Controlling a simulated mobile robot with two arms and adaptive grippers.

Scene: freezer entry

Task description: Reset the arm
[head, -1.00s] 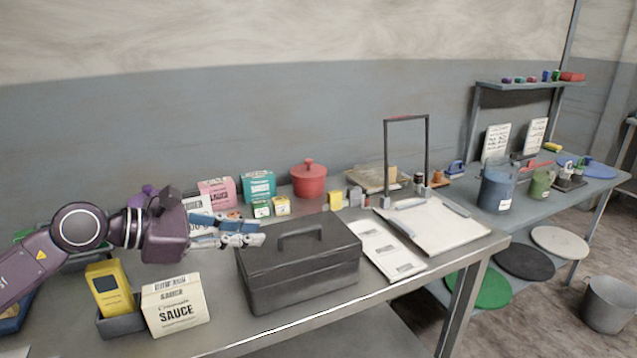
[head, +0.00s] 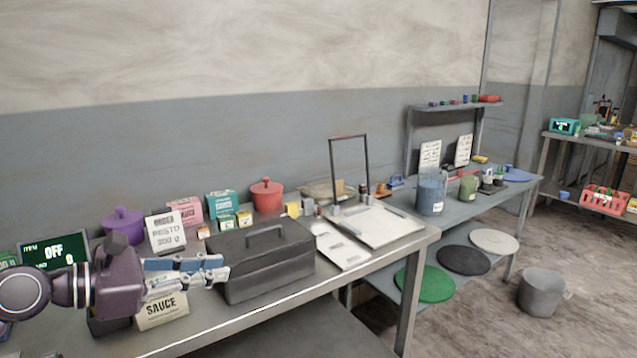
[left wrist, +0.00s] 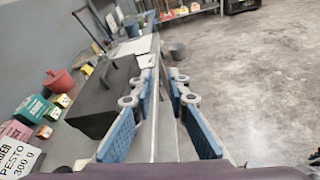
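My left gripper (head: 222,268) comes in from the lower left in the head view, its two blue-padded fingers pointing right. In the left wrist view the fingers (left wrist: 161,75) stand apart with nothing between them, so it is open and empty. In the head view its fingertips overlap the left end of the dark grey toolbox (head: 266,267); I cannot tell how far above the table they are. The fingers partly cover the white sauce box (head: 163,313). My right gripper is not in view.
The metal table (head: 385,268) holds a purple pot (head: 123,226), a pesto sign (head: 166,233), a red pot (head: 267,196) and several small boxes. A second table (head: 520,192) and a grey bucket (head: 541,291) stand right.

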